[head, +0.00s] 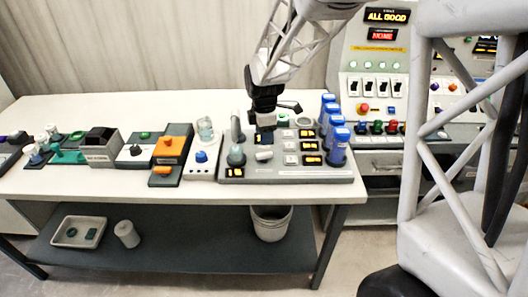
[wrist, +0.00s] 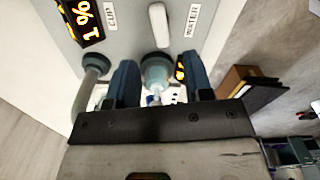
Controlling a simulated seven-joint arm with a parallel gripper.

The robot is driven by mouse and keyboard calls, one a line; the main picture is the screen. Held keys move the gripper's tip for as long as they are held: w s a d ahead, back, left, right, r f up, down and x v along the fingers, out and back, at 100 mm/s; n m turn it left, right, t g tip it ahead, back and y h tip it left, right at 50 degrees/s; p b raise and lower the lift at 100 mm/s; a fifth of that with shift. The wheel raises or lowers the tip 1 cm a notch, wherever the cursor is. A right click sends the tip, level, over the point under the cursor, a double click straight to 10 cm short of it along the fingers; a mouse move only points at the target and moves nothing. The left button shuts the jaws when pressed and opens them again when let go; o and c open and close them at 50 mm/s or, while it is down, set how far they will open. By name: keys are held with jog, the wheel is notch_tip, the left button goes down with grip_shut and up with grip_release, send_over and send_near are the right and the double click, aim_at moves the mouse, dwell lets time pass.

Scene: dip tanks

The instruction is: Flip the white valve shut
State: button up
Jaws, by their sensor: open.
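The white valve handle (wrist: 158,25) is a short rounded bar between the CUP and WATER labels in the wrist view, lying along the line of my fingers. In the head view a small white piece (head: 263,156), apparently this handle, shows on the front of the grey dip-tank panel (head: 290,174). My gripper (wrist: 161,80) is open, with its two blue-grey fingers apart and the handle beyond their tips. A round grey-teal fitting (wrist: 156,68) shows between the fingers. In the head view my gripper (head: 266,132) points down over the panel's left part, and its tips are hard to make out.
Several blue-capped cylinders (head: 338,146) stand along the panel's right side. A curved grey pipe (wrist: 88,85) lies left of my fingers in the wrist view. A white box with a glass beaker (head: 205,128) stands left of the panel. The table's front edge is clear.

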aim_at(264, 153)
jog(key=shift+f, duration=0.1)
jog(key=shift+f, duration=3.8)
grip_shut()
